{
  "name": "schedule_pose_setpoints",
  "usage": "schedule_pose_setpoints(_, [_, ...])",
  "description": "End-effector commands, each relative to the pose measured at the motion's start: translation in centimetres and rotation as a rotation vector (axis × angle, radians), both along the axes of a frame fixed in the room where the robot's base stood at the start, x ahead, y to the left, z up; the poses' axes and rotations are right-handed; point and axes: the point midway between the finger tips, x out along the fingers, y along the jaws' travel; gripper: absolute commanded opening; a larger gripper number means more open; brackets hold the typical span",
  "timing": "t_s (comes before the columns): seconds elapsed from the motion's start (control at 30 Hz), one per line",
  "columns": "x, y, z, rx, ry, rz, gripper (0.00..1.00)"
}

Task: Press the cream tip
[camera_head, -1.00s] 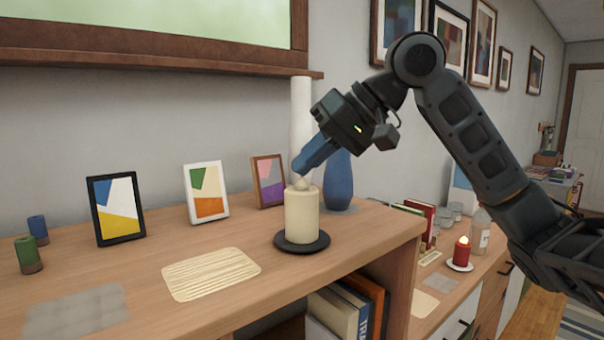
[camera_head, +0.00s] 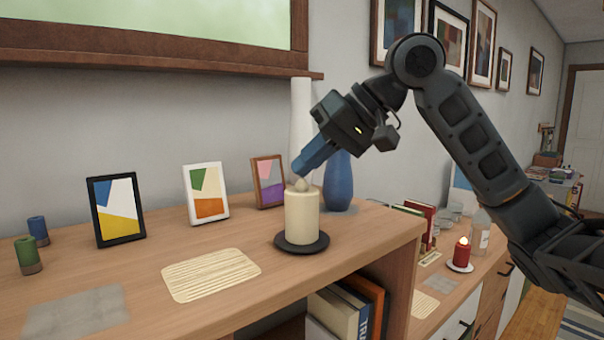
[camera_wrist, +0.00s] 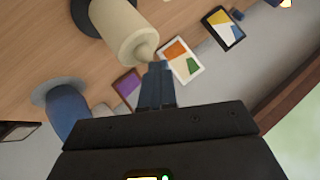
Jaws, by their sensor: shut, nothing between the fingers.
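A cream candle (camera_head: 302,217) stands upright on a black round dish (camera_head: 302,243) near the shelf's right end. Its rounded cream tip (camera_head: 303,184) is on top. In the wrist view the tip (camera_wrist: 144,52) shows right by the finger ends. My gripper (camera_head: 298,171), with blue fingers, is shut and empty, and slants down from the upper right to just above the tip. In the wrist view my gripper (camera_wrist: 157,66) lies right at the tip. I cannot tell whether they touch.
A blue vase (camera_head: 339,182) and a white vase (camera_head: 301,120) stand behind the candle. Three picture frames (camera_head: 207,194) line the back. A striped mat (camera_head: 211,275) lies in front. A lit red candle (camera_head: 462,252) stands on the lower surface to the right.

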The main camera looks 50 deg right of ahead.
Motion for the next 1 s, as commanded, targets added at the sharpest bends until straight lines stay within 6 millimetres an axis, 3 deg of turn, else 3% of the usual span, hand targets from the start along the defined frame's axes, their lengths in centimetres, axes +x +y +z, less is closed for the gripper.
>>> schedule_pose_setpoints(1.0, [0.0, 0.0, -1.2, -0.001, 0.007, 0.002, 0.0])
